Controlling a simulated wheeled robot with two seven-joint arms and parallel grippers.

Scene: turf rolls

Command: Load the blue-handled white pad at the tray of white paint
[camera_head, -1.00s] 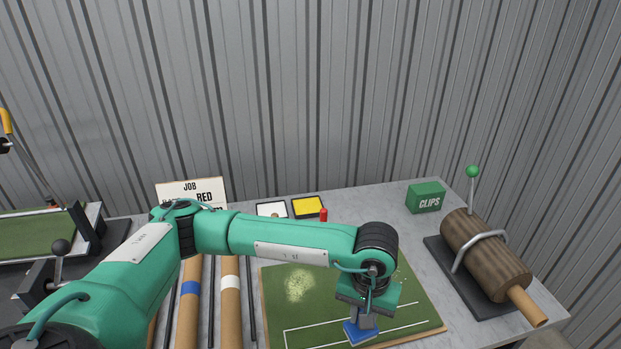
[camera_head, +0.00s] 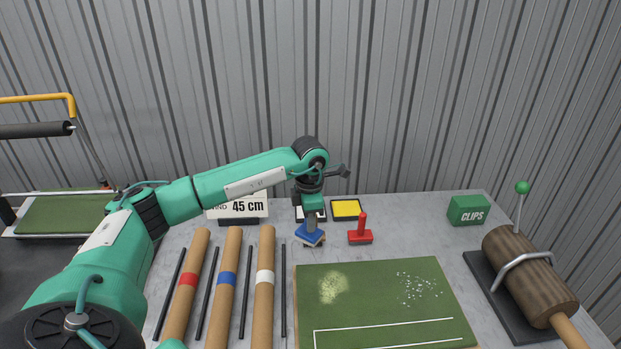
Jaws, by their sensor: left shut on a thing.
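My left gripper (camera_head: 312,213) is shut on the blue-handled pad (camera_head: 310,236) and holds it upright, blue side showing. The pad is just in front of the tray of white paint (camera_head: 300,217), which my gripper partly covers. I cannot tell whether the pad touches the table. The pad's white underside is mostly hidden. My right gripper is not in view.
A tray of yellow paint (camera_head: 346,210) is beside the white one. A red-handled pad (camera_head: 361,235) stands right of the blue one. A green turf board (camera_head: 385,300) lies in front. Banded rolls (camera_head: 226,290) lie left. A clips box (camera_head: 468,210) and a clamped log (camera_head: 530,275) are right.

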